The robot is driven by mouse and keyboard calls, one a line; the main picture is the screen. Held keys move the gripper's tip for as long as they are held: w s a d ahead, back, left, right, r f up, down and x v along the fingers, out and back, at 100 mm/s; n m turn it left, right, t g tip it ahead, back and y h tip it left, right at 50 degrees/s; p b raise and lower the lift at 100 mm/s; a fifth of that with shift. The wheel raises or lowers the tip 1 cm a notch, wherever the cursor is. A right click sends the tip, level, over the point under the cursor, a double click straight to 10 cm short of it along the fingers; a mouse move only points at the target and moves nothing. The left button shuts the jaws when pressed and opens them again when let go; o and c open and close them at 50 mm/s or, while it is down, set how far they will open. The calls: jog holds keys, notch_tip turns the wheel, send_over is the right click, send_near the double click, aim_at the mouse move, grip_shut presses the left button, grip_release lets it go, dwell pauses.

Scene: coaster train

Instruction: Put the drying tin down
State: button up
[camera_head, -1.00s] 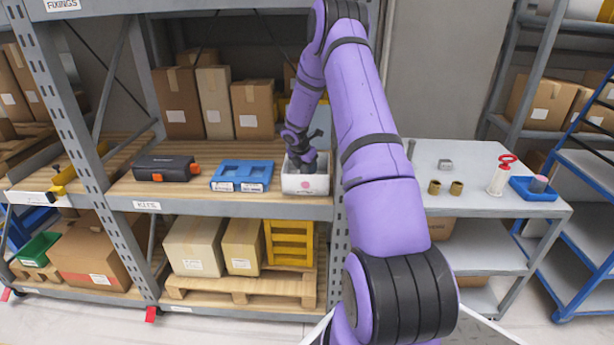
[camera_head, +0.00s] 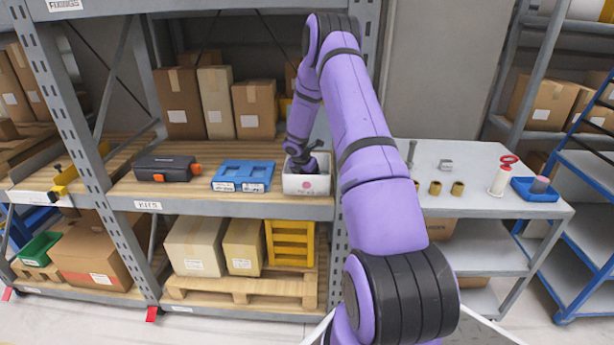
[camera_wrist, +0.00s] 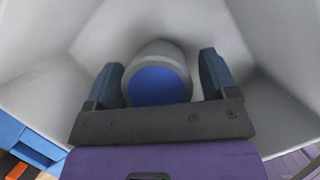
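The tin, a grey cylinder with a blue end face (camera_wrist: 158,86), is inside a white bin in the wrist view. My gripper (camera_wrist: 160,60) has its two fingers apart on either side of it. A clear gap shows between the tin and the right finger; the left finger is close to it, and I cannot tell if they touch. In the head view the white bin (camera_head: 306,185) with a pink dot stands on the wooden shelf (camera_head: 190,202), and my gripper reaches down into it. The tin is hidden there.
A blue tray (camera_head: 243,174) and a dark case with orange catches (camera_head: 167,168) stand left of the bin. A shelf upright (camera_head: 340,215) is close on its right. Cardboard boxes (camera_head: 254,108) stand behind. A grey side table (camera_head: 480,200) holds small parts.

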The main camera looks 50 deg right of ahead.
jog(key=s+a+r+m, duration=0.2)
jog(key=a+r, duration=0.4)
jog(key=r, duration=0.6)
jog(key=s+a+r+m, duration=0.1)
jog(key=a+r+m, duration=0.1)
jog(key=a+r, duration=0.75)
jog(key=s+a+r+m+t, duration=0.1)
jog(key=s+a+r+m, duration=0.25)
jog(key=r, duration=0.35)
jog(key=s+a+r+m+t, duration=0.1)
jog(key=s+a+r+m, duration=0.1)
jog(key=s+a+r, duration=0.4)
jog(key=s+a+r+m+t+y, duration=0.1)
jog(key=s+a+r+m+y, duration=0.1)
jog(key=s+a+m, duration=0.3)
jog(key=s+a+r+m+t+y, duration=0.1)
jog(key=s+a+r+m, duration=0.4)
jog(key=s+a, duration=0.5)
jog(key=s+y, duration=0.1)
jog(key=s, duration=0.7)
jog(key=shift+a+y, duration=0.3)
jog(key=shift+a, duration=0.05)
jog(key=shift+w+m, duration=0.1)
jog(key=shift+m, duration=0.15)
